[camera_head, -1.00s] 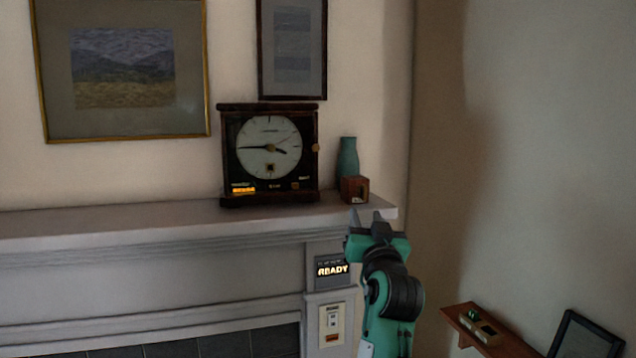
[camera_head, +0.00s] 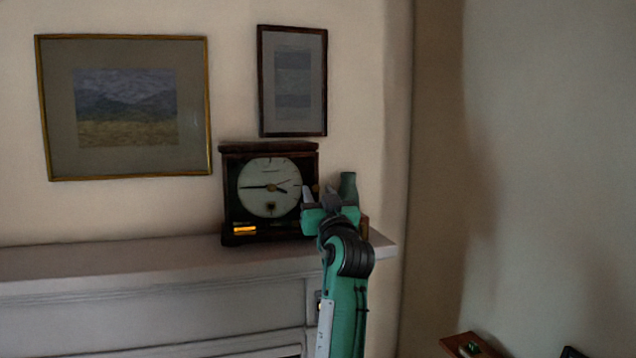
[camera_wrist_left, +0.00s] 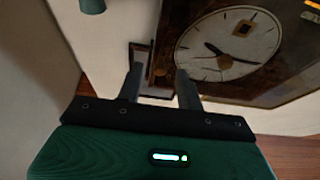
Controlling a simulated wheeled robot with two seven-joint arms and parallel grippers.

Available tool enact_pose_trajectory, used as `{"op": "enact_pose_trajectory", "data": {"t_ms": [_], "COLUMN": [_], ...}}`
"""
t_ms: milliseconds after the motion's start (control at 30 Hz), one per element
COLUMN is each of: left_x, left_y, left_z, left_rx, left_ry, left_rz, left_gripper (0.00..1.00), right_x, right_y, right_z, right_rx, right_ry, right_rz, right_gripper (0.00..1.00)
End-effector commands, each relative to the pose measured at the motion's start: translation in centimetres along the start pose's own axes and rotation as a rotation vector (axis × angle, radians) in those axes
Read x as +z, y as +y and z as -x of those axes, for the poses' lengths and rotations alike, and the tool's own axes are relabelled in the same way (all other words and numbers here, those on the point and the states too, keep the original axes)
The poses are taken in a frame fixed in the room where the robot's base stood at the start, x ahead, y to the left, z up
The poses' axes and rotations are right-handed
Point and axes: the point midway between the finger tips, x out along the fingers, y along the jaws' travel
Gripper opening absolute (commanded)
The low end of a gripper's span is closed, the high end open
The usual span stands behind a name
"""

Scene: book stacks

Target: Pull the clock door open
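The clock (camera_head: 245,215), a dark wooden case with a white round dial, stands upright on the mantel, its door closed as far as I can see. A small brass knob (camera_head: 316,187) is on its right edge. My left gripper (camera_head: 318,192) is at that edge, fingers apart. In the left wrist view, which shows the clock (camera_wrist_left: 180,22) upside down, the knob (camera_wrist_left: 160,72) appears between the open fingertips (camera_wrist_left: 160,69). I cannot tell whether they touch it. My right gripper is not in view.
A teal vase (camera_head: 348,184) stands right of the clock, close behind my gripper. A small wooden box (camera_head: 364,228) is mostly hidden by my gripper. The mantel (camera_head: 120,258) is clear to the left. Two framed pictures hang above.

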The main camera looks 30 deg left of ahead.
Motion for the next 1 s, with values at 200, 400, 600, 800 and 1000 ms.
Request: {"op": "enact_pose_trajectory", "data": {"t_ms": [200, 400, 600, 800, 1000], "left_x": [0.00, 0.08, 0.07, 0.08, 0.14], "left_y": [0.00, 0.01, 0.02, 0.02, 0.57], "left_z": [-1.26, -1.27, -1.25, -1.24, -1.36], "left_rx": [0.000, 0.001, 0.001, 0.001, 0.021], "left_ry": [0.001, 0.000, 0.000, 0.000, -0.002], "left_rz": [-0.001, 0.000, 0.000, 0.000, 0.008], "left_gripper": [0.37, 0.37, 0.05, 0.00, 0.00], "right_x": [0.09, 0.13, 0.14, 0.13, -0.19], "right_y": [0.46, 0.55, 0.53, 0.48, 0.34], "right_z": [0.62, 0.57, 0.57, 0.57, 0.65], "right_rx": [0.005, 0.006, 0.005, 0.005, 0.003], "right_ry": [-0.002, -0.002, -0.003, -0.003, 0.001], "right_rz": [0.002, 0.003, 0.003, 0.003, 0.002], "right_gripper": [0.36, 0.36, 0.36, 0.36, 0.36]}}
